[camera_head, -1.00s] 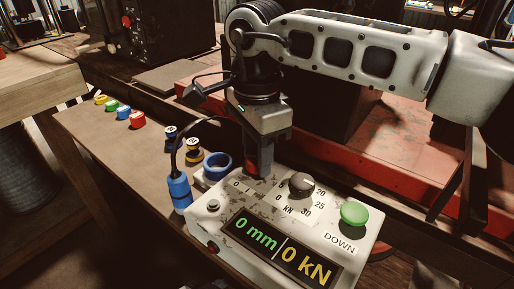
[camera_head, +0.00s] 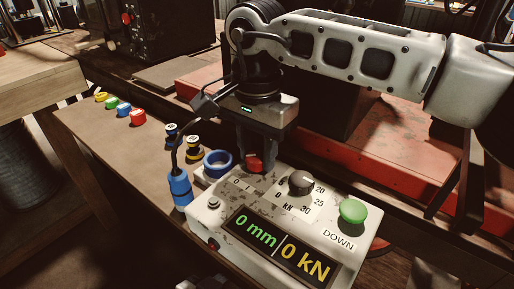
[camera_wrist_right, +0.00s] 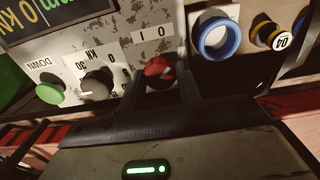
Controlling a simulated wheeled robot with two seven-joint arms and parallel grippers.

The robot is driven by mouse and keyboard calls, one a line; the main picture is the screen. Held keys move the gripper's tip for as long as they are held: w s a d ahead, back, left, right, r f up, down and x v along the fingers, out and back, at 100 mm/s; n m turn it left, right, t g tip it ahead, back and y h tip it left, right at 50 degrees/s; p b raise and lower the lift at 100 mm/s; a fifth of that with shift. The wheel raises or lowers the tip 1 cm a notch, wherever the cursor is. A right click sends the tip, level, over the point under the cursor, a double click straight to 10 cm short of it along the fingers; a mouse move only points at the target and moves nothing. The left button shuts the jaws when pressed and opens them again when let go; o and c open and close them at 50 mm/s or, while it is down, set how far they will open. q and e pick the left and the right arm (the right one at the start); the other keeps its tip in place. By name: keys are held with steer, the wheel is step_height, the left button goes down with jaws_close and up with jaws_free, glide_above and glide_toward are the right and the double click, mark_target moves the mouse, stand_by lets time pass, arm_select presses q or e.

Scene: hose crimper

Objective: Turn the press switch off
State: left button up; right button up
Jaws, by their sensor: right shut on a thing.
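The red press switch (camera_head: 254,163) stands at the back of the white control box (camera_head: 222,226), behind a "0 I" label. My right gripper (camera_head: 256,160) reaches down from above, with its fingers shut on the red switch. In the right wrist view the red switch (camera_wrist_right: 158,68) sits between the two dark fingers (camera_wrist_right: 160,82), by the "0 I" plate. The fingers partly hide it, and I cannot tell its exact setting. Only a small grey piece of my left gripper (camera_head: 188,284) shows at the bottom edge; its fingers cannot be made out.
The box carries a dark knob (camera_head: 301,183), a green DOWN button (camera_head: 352,211) and a display (camera_head: 281,249) reading 0 mm and 0 kN. A blue ring (camera_head: 217,163) and a blue cable plug (camera_head: 180,187) are close by on the left. Several coloured pieces line the bench (camera_head: 95,140).

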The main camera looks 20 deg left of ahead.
mark_target(256, 156)
steer(key=o, duration=1)
steer(key=shift+r, duration=0.15)
step_height(256, 156, up, 16)
steer(key=p, duration=0.1)
steer(key=shift+s+f, duration=0.1)
steer(key=shift+f, duration=0.1)
